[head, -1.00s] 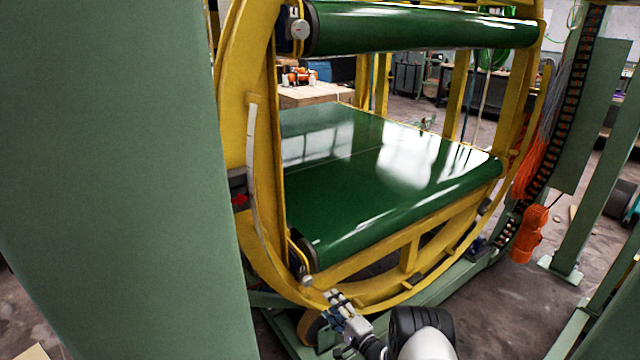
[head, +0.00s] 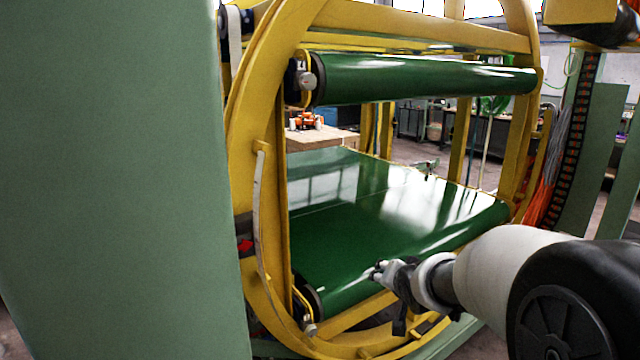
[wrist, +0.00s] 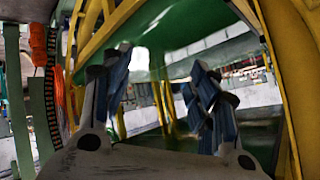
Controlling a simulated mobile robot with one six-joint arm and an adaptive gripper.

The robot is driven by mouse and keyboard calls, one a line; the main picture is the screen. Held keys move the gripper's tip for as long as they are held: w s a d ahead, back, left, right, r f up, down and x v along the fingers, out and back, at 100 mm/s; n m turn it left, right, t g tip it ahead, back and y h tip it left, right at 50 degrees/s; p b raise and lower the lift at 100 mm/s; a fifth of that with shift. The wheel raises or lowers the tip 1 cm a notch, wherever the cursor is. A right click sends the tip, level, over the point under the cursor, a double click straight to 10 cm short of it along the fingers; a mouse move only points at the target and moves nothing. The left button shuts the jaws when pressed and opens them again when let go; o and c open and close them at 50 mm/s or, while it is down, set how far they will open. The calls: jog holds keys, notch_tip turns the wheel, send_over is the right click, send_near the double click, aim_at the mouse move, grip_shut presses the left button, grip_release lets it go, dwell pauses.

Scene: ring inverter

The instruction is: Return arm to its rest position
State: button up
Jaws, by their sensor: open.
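My gripper (head: 380,272) shows in the head view at the end of my white and black arm, which reaches in from the lower right. It is in front of the near roller edge of the lower green belt (head: 350,215). In the wrist view my gripper (wrist: 160,95) has its two blue-grey fingers spread apart, with nothing between them. I cannot tell the exact gap between the gripper and the belt.
A yellow ring frame (head: 262,110) surrounds the lower belt and an upper green roller belt (head: 420,78). A broad green post (head: 120,180) fills the left side. A wooden table (head: 320,137) with orange items stands behind. Orange cables (wrist: 38,45) hang beside the ring.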

jog(key=s+r+n+g, duration=0.1)
jog(key=s+r, duration=0.1)
jog(key=s, duration=0.7)
jog(key=s+r+n+g, duration=0.1)
jog(key=s+r+g, duration=0.15)
jog(key=s, duration=0.65)
jog(key=s+a+f+n+g, duration=0.1)
jog(key=s+n, duration=0.1)
jog(key=s, duration=0.8)
jog(key=s+a+f+n+g, duration=0.1)
jog(key=s+f+n, duration=0.1)
jog(key=s, duration=0.8)
jog(key=shift+s+a, duration=0.15)
jog(key=shift+g, duration=0.25)
jog(key=shift+c, duration=0.5)
